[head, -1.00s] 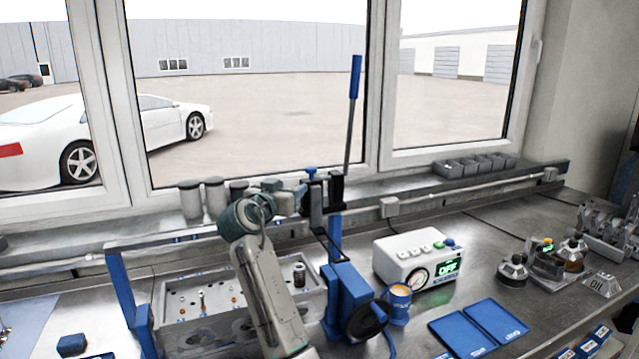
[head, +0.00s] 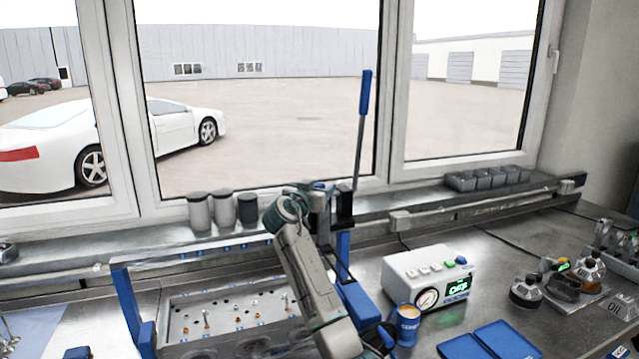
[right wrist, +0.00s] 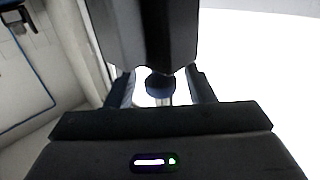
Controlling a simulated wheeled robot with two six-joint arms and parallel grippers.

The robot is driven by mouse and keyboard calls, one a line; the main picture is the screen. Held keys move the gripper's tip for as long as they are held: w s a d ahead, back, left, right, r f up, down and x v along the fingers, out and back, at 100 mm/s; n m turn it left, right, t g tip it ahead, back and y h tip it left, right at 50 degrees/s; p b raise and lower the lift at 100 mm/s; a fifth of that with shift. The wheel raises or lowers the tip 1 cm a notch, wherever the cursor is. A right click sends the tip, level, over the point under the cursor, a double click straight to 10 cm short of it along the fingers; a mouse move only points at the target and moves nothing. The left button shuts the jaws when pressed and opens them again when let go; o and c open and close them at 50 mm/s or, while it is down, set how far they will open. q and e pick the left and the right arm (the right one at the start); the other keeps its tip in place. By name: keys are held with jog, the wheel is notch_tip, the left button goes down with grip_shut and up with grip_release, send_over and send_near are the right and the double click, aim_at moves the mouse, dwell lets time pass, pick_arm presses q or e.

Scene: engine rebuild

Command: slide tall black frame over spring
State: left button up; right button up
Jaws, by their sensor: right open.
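The tall black frame (head: 345,207) stands on a blue post (head: 343,245) behind my right forearm in the head view; a long lever rises from it. A blue knob (head: 318,186) shows at its top. My right gripper (head: 319,193) is at the knob, partly merged with the dark parts there. In the right wrist view, my right gripper (right wrist: 161,86) is open, with the blue knob (right wrist: 159,84) between its fingers and space on both sides. No spring can be made out; my forearm covers part of the bench area below. My left gripper is out of view.
A metal tray with small pegs (head: 225,315) lies at left. Grey canisters (head: 201,212) stand on the sill. A white gauge box (head: 425,278), an orange-filled blue mug (head: 407,325) and blue pads (head: 500,340) are at right. Bench beyond the box is partly clear.

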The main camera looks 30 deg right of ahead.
jog(key=shift+w+d, duration=0.1)
jog(key=shift+f, duration=0.1)
jog(key=shift+c, duration=0.7)
grip_shut()
jog(key=shift+w+a+f+b, duration=0.1)
jog(key=shift+a+b, duration=0.1)
jog(key=shift+b, duration=0.1)
jog(key=w+a+b, duration=0.2)
jog(key=a+b, duration=0.4)
jog(key=a, duration=0.3)
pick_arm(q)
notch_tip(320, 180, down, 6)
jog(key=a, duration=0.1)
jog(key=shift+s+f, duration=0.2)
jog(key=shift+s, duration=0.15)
pick_arm(e)
jog(key=shift+o, duration=0.7)
grip_release()
jog(key=shift+a, duration=0.15)
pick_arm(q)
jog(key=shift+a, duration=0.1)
